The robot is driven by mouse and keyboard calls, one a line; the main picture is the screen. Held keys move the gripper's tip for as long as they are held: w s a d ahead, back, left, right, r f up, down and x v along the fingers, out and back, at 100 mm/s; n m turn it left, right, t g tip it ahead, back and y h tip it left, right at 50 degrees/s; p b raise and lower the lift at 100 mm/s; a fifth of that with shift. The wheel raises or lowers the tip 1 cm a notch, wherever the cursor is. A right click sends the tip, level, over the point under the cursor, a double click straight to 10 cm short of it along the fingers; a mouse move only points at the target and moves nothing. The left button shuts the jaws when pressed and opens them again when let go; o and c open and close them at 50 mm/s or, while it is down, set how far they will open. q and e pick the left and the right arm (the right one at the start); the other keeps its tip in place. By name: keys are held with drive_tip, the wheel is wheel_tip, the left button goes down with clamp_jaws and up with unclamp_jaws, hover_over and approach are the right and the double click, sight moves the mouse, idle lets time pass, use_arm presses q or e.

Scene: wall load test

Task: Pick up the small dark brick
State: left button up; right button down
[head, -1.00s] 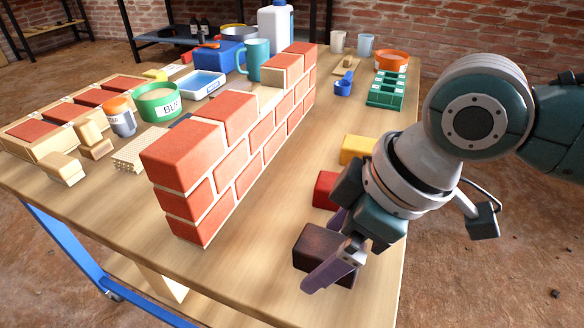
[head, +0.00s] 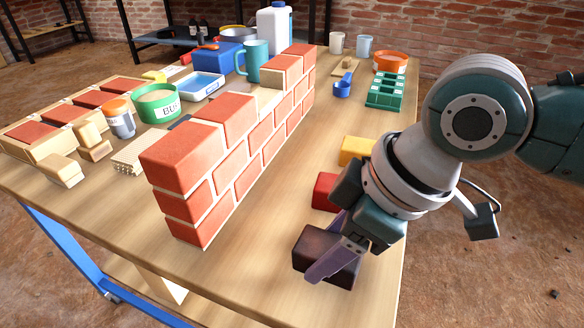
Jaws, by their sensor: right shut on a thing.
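The small dark brick (head: 314,245) is dark brown and sits near the front right of the wooden table, to the right of the brick wall. My right gripper (head: 332,252) reaches down over it from the right, with its purple fingers shut on the brick. One finger lies across the near side of the brick; the far finger is mostly hidden. I cannot tell whether the brick is clear of the tabletop. My left gripper is not in view.
A red block (head: 325,191) and a yellow block (head: 356,151) lie just behind my right gripper. The red brick wall (head: 232,145) stands close on the left. A green crate (head: 386,91), blue scoop (head: 342,88) and orange bowl (head: 390,61) are farther back. The table's right edge is near.

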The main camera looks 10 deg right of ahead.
sight(329, 247)
drive_tip(key=shift+r, duration=0.1)
drive_tip(key=shift+r, duration=0.25)
wheel_tip(329, 247, up, 19)
drive_tip(key=p, duration=0.8)
drive_tip(key=shift+r+p, duration=0.2)
drive_tip(key=shift+p, duration=0.2)
